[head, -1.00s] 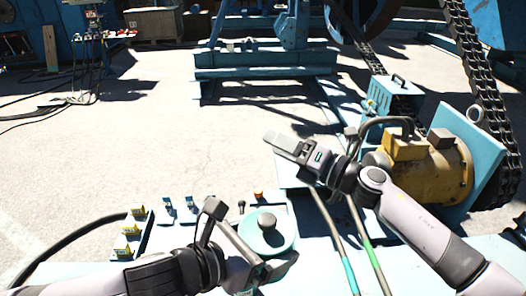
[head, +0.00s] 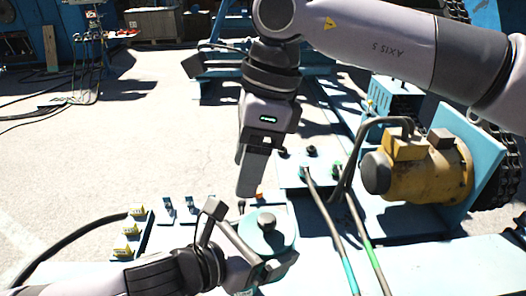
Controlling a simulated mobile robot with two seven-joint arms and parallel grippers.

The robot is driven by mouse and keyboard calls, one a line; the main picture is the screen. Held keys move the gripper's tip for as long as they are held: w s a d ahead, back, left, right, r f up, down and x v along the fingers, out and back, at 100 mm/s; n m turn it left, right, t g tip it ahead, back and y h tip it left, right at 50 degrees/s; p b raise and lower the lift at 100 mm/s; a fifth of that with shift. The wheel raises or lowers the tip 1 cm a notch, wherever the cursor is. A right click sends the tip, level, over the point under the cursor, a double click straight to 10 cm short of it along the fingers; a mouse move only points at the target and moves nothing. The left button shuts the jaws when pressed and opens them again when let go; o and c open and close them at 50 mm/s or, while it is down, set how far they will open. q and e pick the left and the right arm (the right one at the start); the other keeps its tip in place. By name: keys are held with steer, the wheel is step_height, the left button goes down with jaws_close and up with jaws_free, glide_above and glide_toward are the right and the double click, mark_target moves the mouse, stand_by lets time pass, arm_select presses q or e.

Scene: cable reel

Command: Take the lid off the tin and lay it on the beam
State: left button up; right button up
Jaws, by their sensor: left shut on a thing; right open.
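The tin's round, pale teal lid (head: 284,234) with a dark grey knob (head: 266,221) on top is in the lower middle of the head view. The tin's body is mostly hidden under the lid and behind my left gripper. My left gripper (head: 245,243) comes in from the lower left and is shut on the tin's side. My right gripper (head: 250,186) hangs from above, fingers pointing down, open and empty, just behind and left of the knob in the picture. The lid sits on the tin. Pale teal beam surfaces (head: 325,228) lie right of the tin.
A yellow motor (head: 425,172) stands on the right. Cables, one with a green band (head: 367,243), run down beside the tin. Yellow-marked blocks (head: 130,229) and small blue parts (head: 168,204) are at left.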

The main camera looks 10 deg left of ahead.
mark_target(264, 217)
steer(key=f+h, duration=0.1)
steer(key=f, duration=0.2)
steer(key=d+f+t, duration=0.1)
steer(key=f, duration=0.2)
steer(key=d+f+h, duration=0.1)
steer(key=f, duration=0.3)
steer(key=shift+s+d+n+h, duration=0.15)
steer(key=shift+s+n+h, duration=0.1)
steer(key=shift+n+h, duration=0.05)
jaws_close()
steer(key=shift+w+r, duration=0.1)
steer(key=shift+r, duration=0.15)
stand_by(0.6)
steer(key=shift+r, duration=0.9)
steer(key=shift+r, duration=0.1)
